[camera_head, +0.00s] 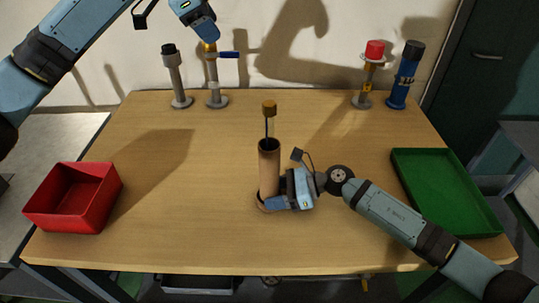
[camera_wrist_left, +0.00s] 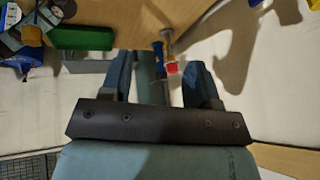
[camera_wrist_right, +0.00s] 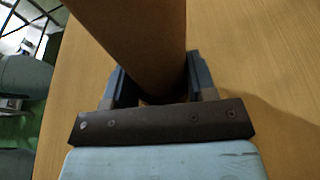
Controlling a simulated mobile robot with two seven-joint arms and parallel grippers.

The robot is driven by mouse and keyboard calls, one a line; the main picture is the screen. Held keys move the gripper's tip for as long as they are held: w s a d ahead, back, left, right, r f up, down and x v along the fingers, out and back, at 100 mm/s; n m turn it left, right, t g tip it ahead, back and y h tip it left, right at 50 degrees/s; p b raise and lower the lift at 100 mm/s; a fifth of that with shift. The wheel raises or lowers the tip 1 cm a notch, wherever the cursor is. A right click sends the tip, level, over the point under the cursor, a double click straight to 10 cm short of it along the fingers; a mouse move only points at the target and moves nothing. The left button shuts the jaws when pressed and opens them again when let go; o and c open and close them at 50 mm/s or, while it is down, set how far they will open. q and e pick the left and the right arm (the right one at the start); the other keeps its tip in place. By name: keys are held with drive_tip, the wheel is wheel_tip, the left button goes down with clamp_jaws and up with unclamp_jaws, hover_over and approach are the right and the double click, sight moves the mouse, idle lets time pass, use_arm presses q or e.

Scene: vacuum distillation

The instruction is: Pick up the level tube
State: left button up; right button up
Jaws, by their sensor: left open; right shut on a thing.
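A tall tan-brown tube (camera_head: 269,170) stands upright near the middle of the table, with a thin dark rod topped by a brown-gold cap (camera_head: 269,108) rising out of its open top. My right gripper (camera_head: 272,198) is shut around the lower part of this tube; the right wrist view shows the brown tube (camera_wrist_right: 140,40) between the fingers. My left gripper (camera_head: 208,36) is open, above the stand with a blue handle (camera_head: 228,54) at the back left. A dark blue tube with a black cap (camera_head: 404,75) stands at the back right. I cannot tell which is called the level tube.
A red-capped stand (camera_head: 373,52) is beside the blue tube. A grey stand with a black top (camera_head: 173,72) is at the back left. A red bin (camera_head: 72,198) sits at the left, a green tray (camera_head: 443,190) at the right.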

sight(270, 103)
use_arm(q)
drive_tip(key=s+d+m+g+y, duration=0.3)
drive_tip(key=s+d+m+y, duration=0.1)
drive_tip(key=s+d, duration=0.85)
drive_tip(key=shift+g+y, duration=0.3)
drive_tip(key=f, duration=0.2)
drive_tip(key=s+f, duration=0.1)
drive_tip(key=f, duration=0.2)
drive_tip(key=shift+s+f, duration=0.15)
drive_tip(key=shift+f, duration=0.15)
drive_tip(key=shift+s+f, duration=0.2)
drive_tip(key=shift+f, duration=1.4)
drive_tip(key=shift+s+f, duration=0.15)
drive_tip(key=shift+f, duration=1.45)
clamp_jaws()
